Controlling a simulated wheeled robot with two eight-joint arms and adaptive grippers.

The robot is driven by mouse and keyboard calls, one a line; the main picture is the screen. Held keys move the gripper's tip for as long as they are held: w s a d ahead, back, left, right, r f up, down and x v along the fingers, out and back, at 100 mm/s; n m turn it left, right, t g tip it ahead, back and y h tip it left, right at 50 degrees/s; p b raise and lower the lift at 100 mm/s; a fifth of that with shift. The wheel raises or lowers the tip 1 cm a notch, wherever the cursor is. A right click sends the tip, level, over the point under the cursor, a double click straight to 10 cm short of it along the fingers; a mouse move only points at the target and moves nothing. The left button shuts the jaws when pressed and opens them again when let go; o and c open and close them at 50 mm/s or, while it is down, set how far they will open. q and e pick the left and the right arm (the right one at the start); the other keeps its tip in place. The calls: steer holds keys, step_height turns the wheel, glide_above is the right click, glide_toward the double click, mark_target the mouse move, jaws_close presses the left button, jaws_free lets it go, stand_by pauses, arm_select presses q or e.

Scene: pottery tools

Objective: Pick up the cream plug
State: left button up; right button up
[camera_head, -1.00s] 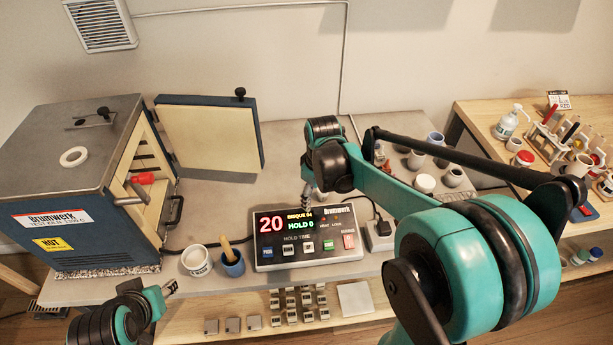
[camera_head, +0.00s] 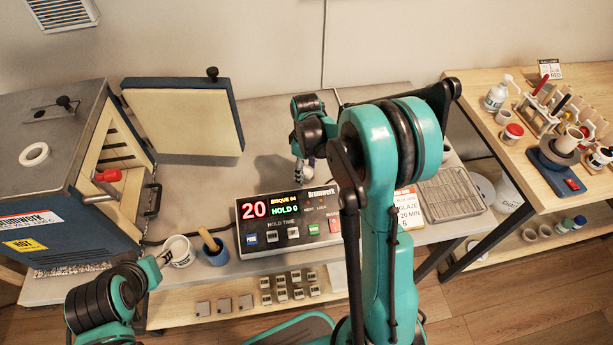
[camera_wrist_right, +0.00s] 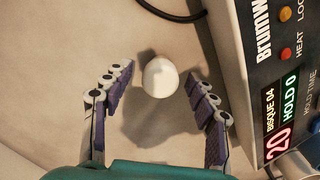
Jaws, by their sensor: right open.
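A smooth, rounded cream plug (camera_wrist_right: 160,77) lies on the grey bench in the right wrist view. My right gripper (camera_wrist_right: 158,84) is open, with one finger on each side of the plug and visible gaps between them. In the head view my right gripper (camera_head: 304,168) points down behind the controller, partly hidden by its own wrist; I cannot make out the plug there. My left gripper (camera_head: 164,257) is at the lower left, by the white cup; its jaws are too small to read.
The kiln controller (camera_head: 285,222) stands close beside my right gripper. A dark cable (camera_wrist_right: 170,14) runs past the plug. The kiln (camera_head: 60,190) with its open door (camera_head: 182,120) is at left. A white cup (camera_head: 178,250) and blue cup (camera_head: 216,254) stand at the front edge.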

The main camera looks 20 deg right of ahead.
steer(key=c, duration=1.2)
steer(key=shift+c, duration=0.2)
steer(key=shift+r, duration=0.1)
